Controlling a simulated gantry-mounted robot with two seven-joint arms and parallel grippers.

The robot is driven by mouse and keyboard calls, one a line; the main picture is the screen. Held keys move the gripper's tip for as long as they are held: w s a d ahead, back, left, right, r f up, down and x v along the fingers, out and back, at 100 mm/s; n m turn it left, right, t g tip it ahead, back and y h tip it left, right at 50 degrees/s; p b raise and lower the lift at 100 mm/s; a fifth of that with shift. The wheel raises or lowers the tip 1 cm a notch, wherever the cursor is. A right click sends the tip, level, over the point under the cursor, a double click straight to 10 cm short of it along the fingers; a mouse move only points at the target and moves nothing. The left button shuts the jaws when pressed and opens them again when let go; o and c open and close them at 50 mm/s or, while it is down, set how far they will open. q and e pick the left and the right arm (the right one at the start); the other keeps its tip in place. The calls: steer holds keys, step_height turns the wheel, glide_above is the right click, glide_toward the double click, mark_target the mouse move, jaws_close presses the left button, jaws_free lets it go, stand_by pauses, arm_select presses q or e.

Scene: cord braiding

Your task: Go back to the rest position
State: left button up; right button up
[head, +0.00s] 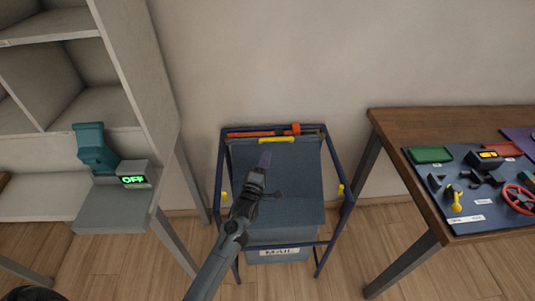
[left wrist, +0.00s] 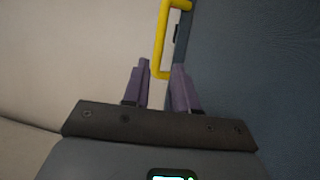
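My left gripper (head: 264,161) is over the upper part of a blue-grey panel (head: 302,186) in a dark blue frame stand. In the head view it sits just below a yellow handle (head: 276,140) at the panel's top edge. In the left wrist view its two purple fingers (left wrist: 161,80) are apart, with no object clearly held. The yellow handle (left wrist: 160,40) shows beyond the fingertips, its near end close to the gap between them. I cannot tell whether they touch. My right gripper is not in view.
An orange tool (head: 280,131) lies along the stand's top. The frame (head: 347,203) carries yellow knobs at both sides. At left is a grey shelf with a teal device and an "OFF" display (head: 133,180). At right is a wooden table (head: 400,121) with a blue board (head: 470,190). Floor shows between them.

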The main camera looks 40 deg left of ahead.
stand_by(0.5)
arm_select(q)
steer(key=s+d+r+m+g+h+p, duration=0.25)
steer(key=s+d+m+g+p, duration=0.4)
steer(key=s, duration=0.55)
steer(key=s+d+r+m+g+h+p, duration=0.2)
steer(key=s+d+m+g+h+p, duration=0.1)
steer(key=s+d+m, duration=0.65)
steer(key=s+d+r+m+g+h+p, duration=0.25)
steer(key=s+d+m+g+p, duration=0.45)
steer(key=s, duration=0.6)
step_height(320, 180, up, 36)
steer(key=a+t+p, duration=0.1)
steer(key=t+p, duration=0.1)
steer(key=p, duration=3.3)
step_height(320, 180, down, 75)
steer(key=b, duration=7.5)
steer(key=shift+w+r+m, duration=0.2)
steer(key=shift+w+m, duration=0.2)
